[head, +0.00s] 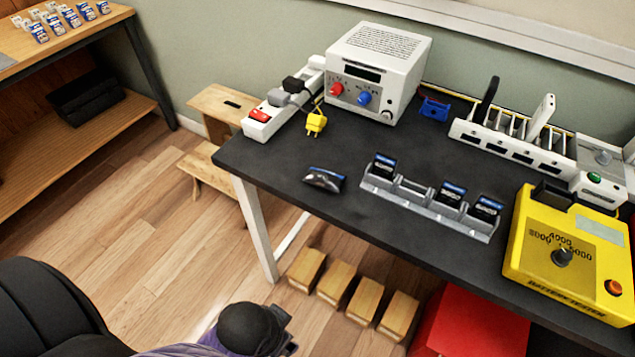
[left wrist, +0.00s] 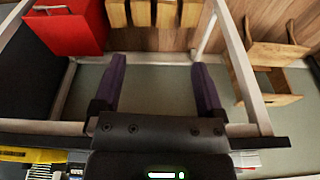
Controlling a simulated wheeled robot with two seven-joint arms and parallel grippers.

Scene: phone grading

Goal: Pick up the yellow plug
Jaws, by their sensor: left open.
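The yellow plug (head: 316,122) lies on the dark table (head: 270,160) near its back left, in front of the white power supply (head: 375,70) and right of the white power strip (head: 262,118). A yellow cord runs up from it. My left gripper (left wrist: 160,85) shows in the left wrist view with its two purple fingers apart and nothing between them. It is well away from the plug. Part of my arm shows at the bottom of the head view, but its fingertips cannot be made out there. My right gripper is not in view.
Black and grey plugs sit at the power strip. A dark packet (head: 324,179) and a grey holder (head: 412,198) are at the table's middle. A yellow tester (head: 565,255) stands right. Wooden blocks (head: 337,283) and a red box (head: 475,325) are below the front edge.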

